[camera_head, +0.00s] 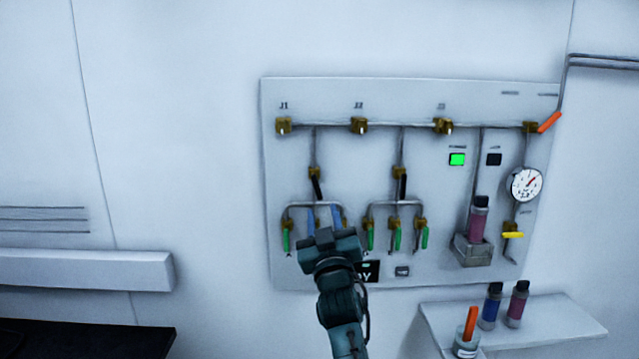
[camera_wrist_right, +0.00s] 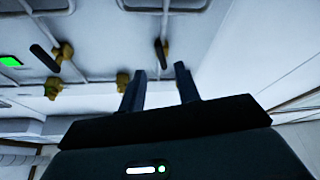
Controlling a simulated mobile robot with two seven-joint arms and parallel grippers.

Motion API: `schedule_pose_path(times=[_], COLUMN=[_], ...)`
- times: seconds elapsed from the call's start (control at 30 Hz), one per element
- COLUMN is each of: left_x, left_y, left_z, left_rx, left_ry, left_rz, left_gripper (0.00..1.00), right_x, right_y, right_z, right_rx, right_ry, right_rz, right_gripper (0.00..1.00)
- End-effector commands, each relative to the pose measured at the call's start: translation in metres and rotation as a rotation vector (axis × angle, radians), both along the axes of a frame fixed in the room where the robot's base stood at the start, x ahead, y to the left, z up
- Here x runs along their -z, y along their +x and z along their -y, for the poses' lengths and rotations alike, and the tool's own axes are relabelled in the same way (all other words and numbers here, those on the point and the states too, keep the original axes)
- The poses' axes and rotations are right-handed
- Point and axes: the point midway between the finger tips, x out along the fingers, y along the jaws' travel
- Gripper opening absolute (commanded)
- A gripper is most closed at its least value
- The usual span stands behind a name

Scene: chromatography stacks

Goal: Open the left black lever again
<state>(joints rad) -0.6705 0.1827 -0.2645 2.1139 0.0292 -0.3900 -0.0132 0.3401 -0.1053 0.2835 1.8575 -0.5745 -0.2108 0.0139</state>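The left black lever (camera_head: 317,187) hangs from a brass valve (camera_head: 314,172) on the wall panel, its handle pointing down and tilting slightly right. In the right wrist view, which appears upside down, what looks like the same lever (camera_wrist_right: 161,54) lies beyond and between my right fingers. My right gripper (camera_head: 323,216) is open and empty, just below the lever in the head view. Its fingers (camera_wrist_right: 160,88) stand apart. I cannot tell its exact distance from the handle. My left gripper is not in view.
A second black lever (camera_head: 403,187) hangs to the right. Several green levers (camera_head: 370,238) sit low on the panel (camera_head: 290,150). Beyond are a lit green lamp (camera_head: 457,159), a gauge (camera_head: 525,184), an orange lever (camera_head: 549,122) and a yellow lever (camera_head: 513,235). A shelf (camera_head: 560,325) holds bottles.

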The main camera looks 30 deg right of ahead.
Motion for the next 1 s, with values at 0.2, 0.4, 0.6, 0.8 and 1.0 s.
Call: schedule_pose_path(times=[0.2, 0.4, 0.6, 0.8, 1.0], left_x=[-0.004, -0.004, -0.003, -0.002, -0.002], left_y=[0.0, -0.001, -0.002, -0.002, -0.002], left_z=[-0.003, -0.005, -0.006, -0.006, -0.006], left_rx=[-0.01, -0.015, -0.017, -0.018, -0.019], left_ry=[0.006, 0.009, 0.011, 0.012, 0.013], left_rz=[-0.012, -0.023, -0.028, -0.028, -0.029], left_gripper=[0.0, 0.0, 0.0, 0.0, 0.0], right_x=[-0.021, -0.033, -0.038, -0.039, -0.038], right_y=[0.041, 0.071, 0.085, 0.088, 0.088], right_z=[0.02, 0.033, 0.04, 0.041, 0.041], right_rx=[0.001, -0.001, 0.0, -0.001, -0.001], right_ry=[0.0, 0.0, 0.001, 0.001, 0.001], right_rz=[0.001, 0.001, 0.0, 0.0, 0.0], right_gripper=[0.33, 0.33, 0.33, 0.33, 0.28])
